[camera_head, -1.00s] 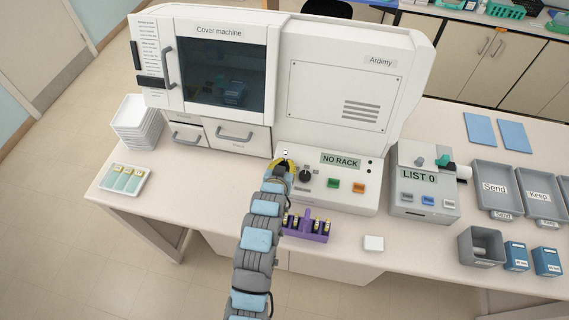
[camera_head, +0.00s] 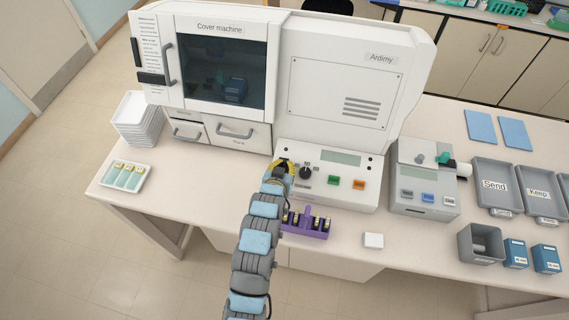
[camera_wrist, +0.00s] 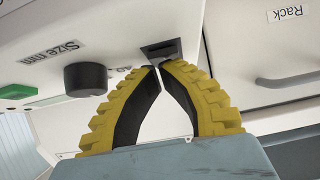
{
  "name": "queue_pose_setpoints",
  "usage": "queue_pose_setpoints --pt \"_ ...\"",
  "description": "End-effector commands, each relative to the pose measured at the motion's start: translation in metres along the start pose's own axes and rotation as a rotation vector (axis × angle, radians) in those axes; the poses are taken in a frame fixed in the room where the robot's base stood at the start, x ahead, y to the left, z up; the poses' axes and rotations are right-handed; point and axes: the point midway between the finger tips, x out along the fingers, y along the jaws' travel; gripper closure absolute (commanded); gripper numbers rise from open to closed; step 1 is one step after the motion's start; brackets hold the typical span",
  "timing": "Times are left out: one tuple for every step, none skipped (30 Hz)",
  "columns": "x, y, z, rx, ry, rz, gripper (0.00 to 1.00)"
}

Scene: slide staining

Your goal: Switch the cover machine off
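The cover machine (camera_head: 218,30) is a large white unit with a dark window, and its front panel display (camera_head: 341,159) is blank. A black rocker switch (camera_wrist: 160,50) sits on the panel in the wrist view. My gripper (camera_wrist: 158,68) has yellow ribbed fingers with black inner pads, tips together and apparently touching or just short of the switch; nothing is held between them. In the head view my gripper (camera_head: 286,168) is at the panel's left end and hides part of it. A black knob (camera_head: 306,172) is just to its right, then a green button (camera_head: 333,180) and an orange button (camera_head: 358,184).
A purple rack (camera_head: 306,224) with several slots stands close to the right of my arm. A smaller grey device (camera_head: 420,203) with a blank display stands right of the machine. A white block (camera_head: 373,241), grey trays (camera_head: 497,172) and a stack of white trays (camera_head: 136,122) are also on the bench.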

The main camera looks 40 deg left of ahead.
Motion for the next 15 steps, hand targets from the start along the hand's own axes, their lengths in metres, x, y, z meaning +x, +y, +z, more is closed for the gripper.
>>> queue_pose_setpoints --pt "0.000 0.000 0.000 0.000 0.000 0.000 1.00" --pt "0.000 0.000 0.000 0.000 0.000 0.000 1.00" --pt "0.000 0.000 0.000 0.000 0.000 0.000 1.00" --pt "-0.001 0.000 -0.001 0.000 0.000 0.000 1.00" --pt "-0.002 0.000 -0.002 0.000 0.000 0.000 1.00" --pt "-0.003 0.000 -0.004 0.001 0.000 0.000 1.00" --pt "-0.005 0.001 -0.006 0.001 -0.001 0.001 1.00" --pt "-0.007 0.001 -0.009 0.001 -0.001 0.001 1.00" --pt "-0.010 0.002 -0.013 0.002 0.000 0.002 1.00" --pt "-0.013 0.002 -0.017 0.002 0.001 0.002 1.00" --pt "-0.017 0.003 -0.021 0.003 0.003 0.003 1.00" --pt "-0.021 0.004 -0.028 0.003 0.005 0.004 1.00" --pt "-0.025 0.004 -0.033 0.004 0.006 0.005 1.00" --pt "-0.029 0.005 -0.038 0.004 0.005 0.006 1.00" --pt "-0.031 0.004 -0.031 0.003 0.000 0.005 1.00"
